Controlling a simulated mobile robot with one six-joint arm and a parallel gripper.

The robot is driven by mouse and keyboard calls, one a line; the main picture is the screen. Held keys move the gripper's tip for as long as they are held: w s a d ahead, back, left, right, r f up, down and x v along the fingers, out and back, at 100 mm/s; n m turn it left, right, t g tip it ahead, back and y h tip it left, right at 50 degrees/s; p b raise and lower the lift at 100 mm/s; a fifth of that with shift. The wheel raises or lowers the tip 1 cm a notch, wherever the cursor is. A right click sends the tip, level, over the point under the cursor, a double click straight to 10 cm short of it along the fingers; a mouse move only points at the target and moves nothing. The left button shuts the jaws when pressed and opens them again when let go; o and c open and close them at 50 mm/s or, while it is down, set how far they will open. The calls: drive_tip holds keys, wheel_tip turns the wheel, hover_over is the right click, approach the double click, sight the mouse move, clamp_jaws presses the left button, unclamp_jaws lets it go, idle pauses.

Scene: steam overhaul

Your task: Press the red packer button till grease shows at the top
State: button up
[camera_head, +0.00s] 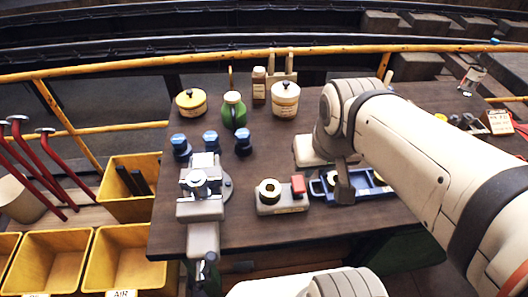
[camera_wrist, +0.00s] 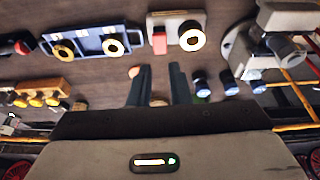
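The packer is a small grey block (camera_head: 283,208) on the brown bench, with a red button (camera_head: 298,184) at its right end and a brass-coloured ring (camera_head: 269,186) at its left. In the wrist view the red button (camera_wrist: 159,40) and the ring (camera_wrist: 192,39) show near the top. I cannot tell whether grease shows at the ring's top. My gripper (camera_head: 344,186) is right of the button, over or in front of the blue tray, and apart from the button. In the wrist view my gripper's two dark fingers (camera_wrist: 157,72) are apart, with nothing seen between them.
The blue tray (camera_head: 382,191) with rings lies close right of the packer. A grey vise (camera_head: 201,190) stands left, with blue-capped jars (camera_head: 243,142) behind it. A green jug (camera_head: 234,111) and a tin (camera_head: 285,99) stand farther back. Bare bench lies between jars and packer.

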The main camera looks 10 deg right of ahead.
clamp_jaws()
idle(0.8)
